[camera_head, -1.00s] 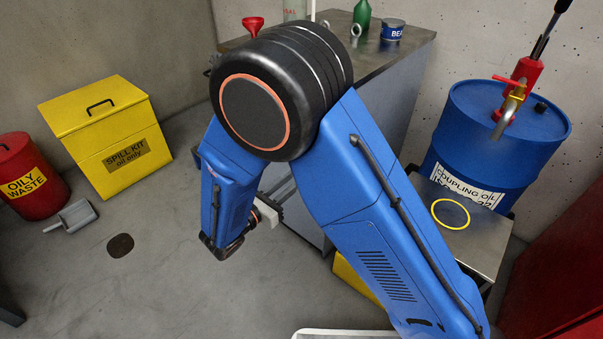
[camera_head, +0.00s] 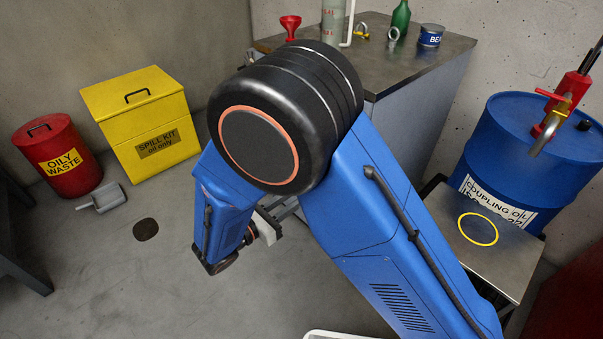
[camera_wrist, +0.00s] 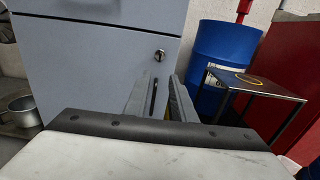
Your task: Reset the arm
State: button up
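My gripper (camera_wrist: 161,88) shows in the wrist view with its two fingers apart and nothing between them. It points toward the grey cabinet (camera_wrist: 90,65), whose front has a round lock. In the head view my blue arm is folded, with a large black joint in the middle of the picture. The gripper (camera_head: 268,222) is partly hidden there behind the arm links, in front of the cabinet's side and clear of it as far as I can tell.
A blue oil drum (camera_head: 520,165) and a small metal table (camera_head: 505,262) with a yellow ring (camera_head: 478,229) stand right. A green bottle (camera_head: 401,18), blue can (camera_head: 431,35) and red funnel (camera_head: 290,24) stand on the cabinet. Left are a spill-kit box (camera_head: 140,115) and oily-waste bin (camera_head: 60,155).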

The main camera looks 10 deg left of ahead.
jog(key=d+r+m+g, duration=0.3)
jog(key=d+m, duration=0.1)
jog(key=d, duration=0.4)
jog(key=w+d+r+m+g, duration=0.1)
jog(key=d+r+m+g, duration=0.25)
jog(key=d, duration=0.45)
jog(key=d+r+m+g, duration=0.2)
jog(key=d+m+g, duration=0.15)
jog(key=d, duration=0.45)
jog(key=s+d+r+m+y, duration=0.4)
jog(key=s+d+m+y, duration=0.1)
jog(key=s+d+m, duration=0.3)
jog(key=s+d+r+m+y, duration=0.3)
jog(key=s+d+m+y, duration=0.3)
jog(key=s+d+m, duration=0.2)
jog(key=shift+s+d+r+m+t, duration=0.3)
jog(key=shift+s+r+m, duration=0.1)
jog(key=shift+s+m, duration=0.35)
jog(key=shift+o, duration=0.7)
